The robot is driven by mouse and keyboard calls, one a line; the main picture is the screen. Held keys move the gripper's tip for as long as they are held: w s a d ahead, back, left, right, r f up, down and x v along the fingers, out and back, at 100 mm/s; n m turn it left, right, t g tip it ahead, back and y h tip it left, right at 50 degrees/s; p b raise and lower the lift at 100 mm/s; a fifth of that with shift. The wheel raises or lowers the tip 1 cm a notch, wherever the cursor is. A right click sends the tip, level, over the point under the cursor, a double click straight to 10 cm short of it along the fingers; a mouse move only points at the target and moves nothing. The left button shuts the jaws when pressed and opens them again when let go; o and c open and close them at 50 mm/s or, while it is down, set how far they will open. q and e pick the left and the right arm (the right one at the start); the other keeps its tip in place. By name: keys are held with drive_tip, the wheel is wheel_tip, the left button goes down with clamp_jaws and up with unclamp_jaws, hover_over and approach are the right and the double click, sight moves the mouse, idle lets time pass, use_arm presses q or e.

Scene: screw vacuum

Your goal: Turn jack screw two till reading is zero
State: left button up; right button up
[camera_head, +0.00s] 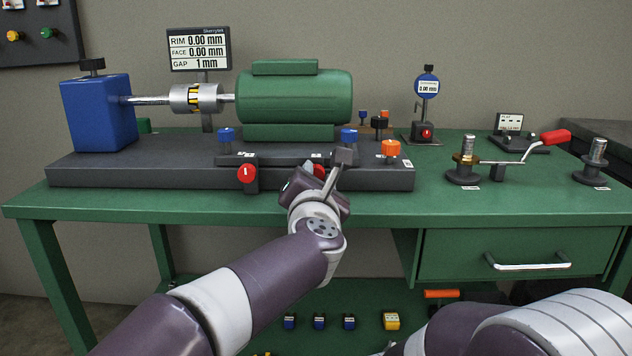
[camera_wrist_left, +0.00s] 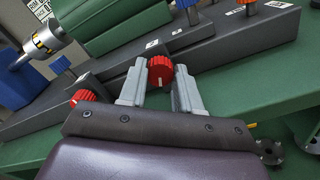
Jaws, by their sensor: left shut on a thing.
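Two red jack screw knobs sit on the front edge of the dark grey base (camera_head: 120,171). The left red knob (camera_head: 247,174) stands free, with a white mark on its face; it also shows in the left wrist view (camera_wrist_left: 83,96). The right red knob (camera_head: 319,171), taken as jack screw two, is mostly hidden by my left gripper (camera_head: 325,172) in the head view. In the left wrist view this knob (camera_wrist_left: 160,72) sits between the fingers, which are shut on it. The display (camera_head: 200,48) reads RIM 0.00 mm, FACE 0.00 mm, GAP 1 mm. My right gripper is out of view.
The green motor (camera_head: 295,97) joins the blue block (camera_head: 98,112) through a shaft coupling. Blue knobs (camera_head: 227,135) and an orange knob (camera_head: 390,148) stand on the base. A dial gauge (camera_head: 427,85) and a red-handled crank (camera_head: 554,137) are at right. Bench (camera_head: 440,205) front is clear.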

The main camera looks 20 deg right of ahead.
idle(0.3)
use_arm(q)
drive_tip(key=o, duration=1.1)
drive_tip(key=shift+c, duration=0.2)
drive_tip(key=p+v, duration=0.1)
drive_tip(key=v, duration=1.1)
drive_tip(key=shift+s+p, duration=0.35)
drive_tip(key=shift+p, duration=0.05)
drive_tip(key=shift+a, duration=0.1)
